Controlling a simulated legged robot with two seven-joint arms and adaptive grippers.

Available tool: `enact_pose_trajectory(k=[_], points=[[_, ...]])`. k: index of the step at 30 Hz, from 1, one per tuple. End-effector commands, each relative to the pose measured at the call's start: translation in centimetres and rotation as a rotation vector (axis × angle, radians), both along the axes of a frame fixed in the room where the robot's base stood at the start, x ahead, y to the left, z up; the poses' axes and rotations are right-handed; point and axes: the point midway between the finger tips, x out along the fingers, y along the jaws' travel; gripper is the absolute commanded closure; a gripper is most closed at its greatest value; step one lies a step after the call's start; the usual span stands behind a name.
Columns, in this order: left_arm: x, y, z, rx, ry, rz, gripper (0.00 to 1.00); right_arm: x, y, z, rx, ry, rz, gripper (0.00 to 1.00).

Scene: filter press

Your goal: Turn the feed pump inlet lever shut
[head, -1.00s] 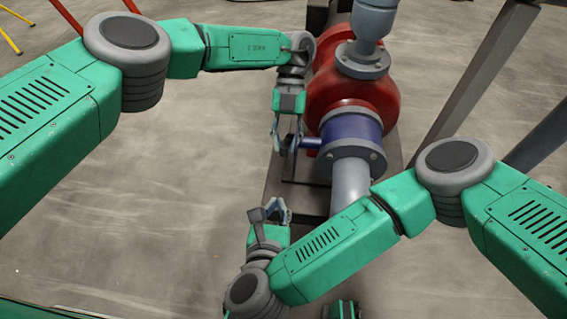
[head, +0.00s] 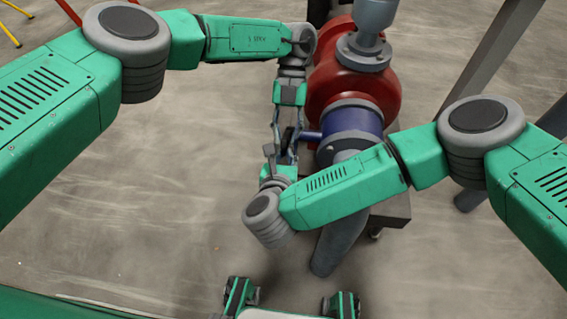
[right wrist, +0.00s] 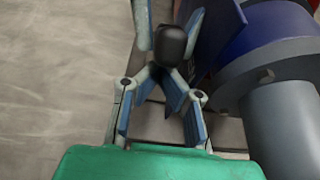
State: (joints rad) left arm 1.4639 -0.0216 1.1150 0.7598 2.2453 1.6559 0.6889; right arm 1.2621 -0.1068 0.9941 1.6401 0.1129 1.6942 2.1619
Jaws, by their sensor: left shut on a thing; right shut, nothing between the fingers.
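The blue inlet valve body (head: 352,118) sits in front of the red pump (head: 350,75); it also shows in the right wrist view (right wrist: 275,35). The lever's dark grip (head: 289,134) is on the valve's left side, and its rounded dark end (right wrist: 176,43) shows in the right wrist view. My left gripper (head: 281,148) reaches down from the far side and is shut on the lever, partly hiding it. My right gripper (head: 270,163) is on the near side, close to the left fingertips. Its fingers (right wrist: 168,76) are shut and empty, just short of the dark end.
A grey vertical pipe (head: 372,22) rises from the pump. Another grey pipe (right wrist: 290,120) leaves the valve towards me, partly behind my right forearm. A dark base frame (head: 393,212) lies below. Grey posts (head: 490,55) stand at right.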

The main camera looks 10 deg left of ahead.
Motion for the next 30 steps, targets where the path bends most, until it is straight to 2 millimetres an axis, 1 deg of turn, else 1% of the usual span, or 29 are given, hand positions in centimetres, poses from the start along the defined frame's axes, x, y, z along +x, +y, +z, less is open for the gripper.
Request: enact_pose_trajectory(k=[1, 10, 16, 23, 24, 25, 30], points=[[0.6, 0.3, 0.1, 0.001, -0.017, 0.009, 1.0, 0.0, 0.0, 0.1, 0.0, 0.0, 0.0, 1.0], [0.6, 0.3, 0.1, 0.001, -0.017, 0.009, 1.0, 0.1, 0.0, 0.1, 0.0, 0.003, 0.0, 1.0], [0.6, 0.3, 0.1, 0.001, -0.017, 0.009, 1.0, 0.7, 0.0, 1.2, 0.002, 0.057, -0.002, 1.0], [0.4, 0.3, 0.0, 0.002, -0.015, 0.007, 1.0, 0.9, 0.0, 1.5, 0.002, 0.052, -0.002, 1.0], [0.4, 0.3, -0.1, 0.003, -0.014, 0.006, 0.72, 0.9, 0.0, 1.5, 0.002, 0.051, -0.003, 1.0], [0.4, 0.3, -0.1, 0.003, -0.013, 0.006, 0.62, 0.9, 0.0, 1.5, 0.002, 0.051, -0.003, 1.0], [0.2, 0.1, 0.0, 0.002, -0.008, 0.004, 0.62, 0.8, 0.0, 1.4, 0.001, 0.054, -0.003, 1.0]])
